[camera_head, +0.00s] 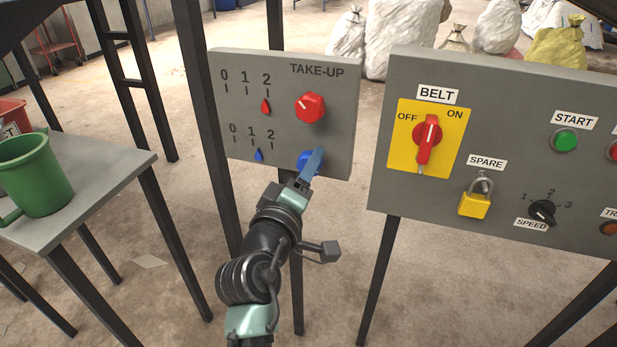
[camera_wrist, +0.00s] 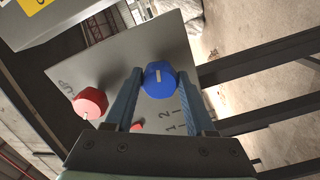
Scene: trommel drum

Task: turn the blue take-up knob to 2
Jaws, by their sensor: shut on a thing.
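The blue take-up knob (camera_head: 305,160) is at the lower right of the grey TAKE-UP panel (camera_head: 335,140), partly hidden by my finger. My gripper (camera_head: 314,165) reaches it from below and is shut on it. In the wrist view the blue knob (camera_wrist: 159,76) sits between my two blue fingers, its white line showing. The blue pointer (camera_head: 258,155) is under the lower 0-1-2 scale, close to 1 and slightly toward 2.
The red knob (camera_head: 310,107) is just above, with its red pointer (camera_head: 265,106) by the upper 2. The belt panel (camera_head: 390,180) with a switch and padlock stands to the right.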

